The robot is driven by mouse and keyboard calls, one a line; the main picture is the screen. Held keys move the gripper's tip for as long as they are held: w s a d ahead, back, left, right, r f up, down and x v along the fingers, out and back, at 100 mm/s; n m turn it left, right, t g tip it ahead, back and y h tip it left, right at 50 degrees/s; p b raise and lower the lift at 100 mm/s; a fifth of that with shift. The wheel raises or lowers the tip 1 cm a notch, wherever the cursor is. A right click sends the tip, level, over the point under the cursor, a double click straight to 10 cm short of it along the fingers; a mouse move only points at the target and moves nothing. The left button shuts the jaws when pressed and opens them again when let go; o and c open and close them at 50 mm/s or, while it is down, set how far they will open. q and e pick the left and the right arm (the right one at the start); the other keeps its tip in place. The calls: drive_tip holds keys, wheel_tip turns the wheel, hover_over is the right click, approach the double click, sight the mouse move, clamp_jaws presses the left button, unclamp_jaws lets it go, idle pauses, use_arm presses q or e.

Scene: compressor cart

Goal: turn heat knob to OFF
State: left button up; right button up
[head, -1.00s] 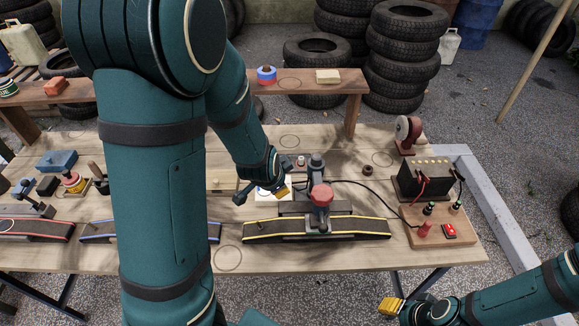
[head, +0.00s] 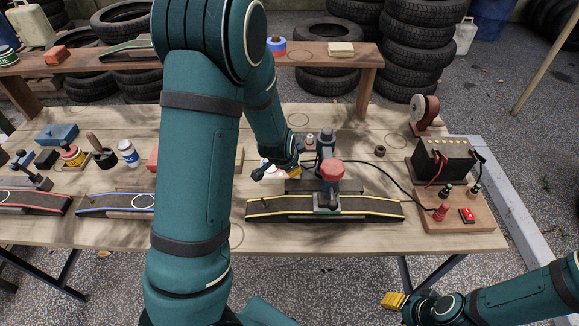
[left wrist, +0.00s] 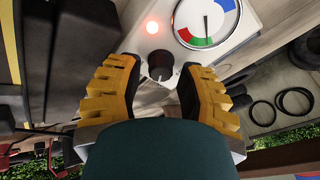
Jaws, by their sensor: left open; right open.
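The dark round knob (left wrist: 160,66) sits on a light grey panel (left wrist: 141,45) in the left wrist view, with a pale mark on its face. A lit red lamp (left wrist: 153,27) and a red, green and blue dial gauge (left wrist: 207,20) are on the same panel. My left gripper (left wrist: 160,73) is open, its yellow-backed fingers on either side of the knob; whether they touch it I cannot tell. In the head view my left gripper (head: 292,172) is at the pale box, mostly hiding it; the knob is not visible there. My right gripper (head: 395,301) is open and empty before the bench.
A clamp with a red knob (head: 331,171) stands just right of my left gripper, over a yellow-edged strip (head: 270,208). A black battery (head: 443,160) and red switch (head: 467,214) are at the right. The bench front (head: 340,237) is clear.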

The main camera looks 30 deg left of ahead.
use_arm(q)
drive_tip(key=shift+w+f, duration=0.2)
drive_tip(key=shift+f, duration=0.15)
drive_tip(key=shift+o, duration=0.4)
clamp_jaws()
drive_tip(key=n+y+p, duration=0.1)
drive_tip(key=n, duration=0.4)
drive_tip(key=shift+r+n+p, duration=0.1)
drive_tip(key=shift+n+p, duration=0.3)
drive_tip(key=n+y+p, duration=0.1)
drive_tip(key=n, duration=0.5)
drive_tip(key=shift+a+p, duration=0.15)
drive_tip(key=shift+p, duration=0.25)
drive_tip(key=shift+n, duration=0.3)
drive_tip(key=shift+s, duration=0.1)
